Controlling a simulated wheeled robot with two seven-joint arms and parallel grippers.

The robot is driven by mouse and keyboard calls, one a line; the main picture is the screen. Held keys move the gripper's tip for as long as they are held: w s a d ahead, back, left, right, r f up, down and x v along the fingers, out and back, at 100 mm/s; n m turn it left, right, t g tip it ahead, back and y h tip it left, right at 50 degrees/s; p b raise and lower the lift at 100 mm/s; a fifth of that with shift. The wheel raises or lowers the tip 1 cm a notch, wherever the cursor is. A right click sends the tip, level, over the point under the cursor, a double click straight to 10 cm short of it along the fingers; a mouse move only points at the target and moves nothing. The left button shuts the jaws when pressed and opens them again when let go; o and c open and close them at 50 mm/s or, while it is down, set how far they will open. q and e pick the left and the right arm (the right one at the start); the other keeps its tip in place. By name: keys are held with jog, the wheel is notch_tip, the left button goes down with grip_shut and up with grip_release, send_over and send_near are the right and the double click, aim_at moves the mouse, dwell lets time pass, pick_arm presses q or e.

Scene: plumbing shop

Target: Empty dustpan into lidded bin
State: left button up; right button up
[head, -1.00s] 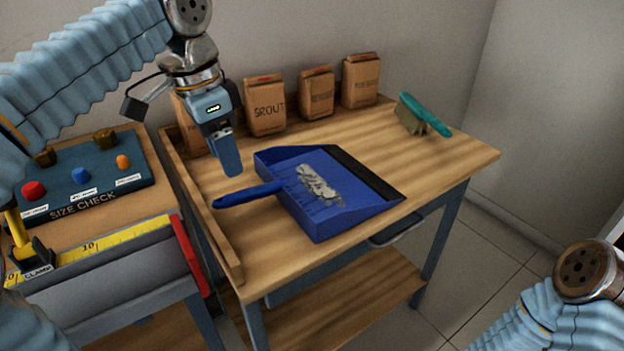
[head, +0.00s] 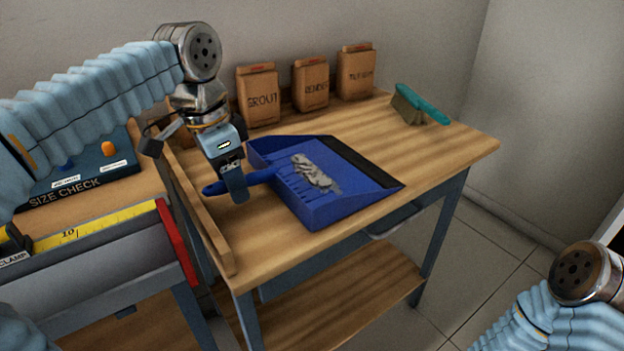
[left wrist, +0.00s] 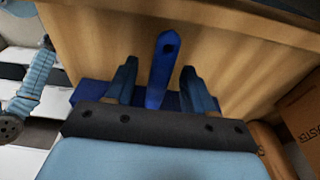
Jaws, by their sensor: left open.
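A blue dustpan (head: 355,198) with a heap of grey debris (head: 312,172) in it lies on the wooden workbench. Its handle (head: 213,189) points left, and the handle also shows in the left wrist view (left wrist: 161,70). My left gripper (head: 237,190) is over the handle, pointing down. In the left wrist view the two fingers (left wrist: 158,82) are apart, one on each side of the handle, with gaps between. My right arm shows at the lower right, but its gripper is out of view. I see no lidded bin.
Paper bags marked grout (head: 259,96) and render (head: 311,86) and another bag (head: 356,74) stand along the back. A teal brush (head: 420,106) lies at the back right. A size check board (head: 85,178) sits on the left bench. A low wooden rail (head: 205,215) edges the workbench's left side.

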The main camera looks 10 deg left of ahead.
pick_arm(q)
jog(key=shift+f, duration=0.1)
grip_shut()
dwell(0.3)
jog(key=shift+r+p, duration=0.4)
notch_tip(320, 180, up, 5)
jog(key=p, duration=0.3)
jog(key=shift+f, duration=0.1)
notch_tip(320, 180, up, 6)
jog(key=shift+r, duration=0.2)
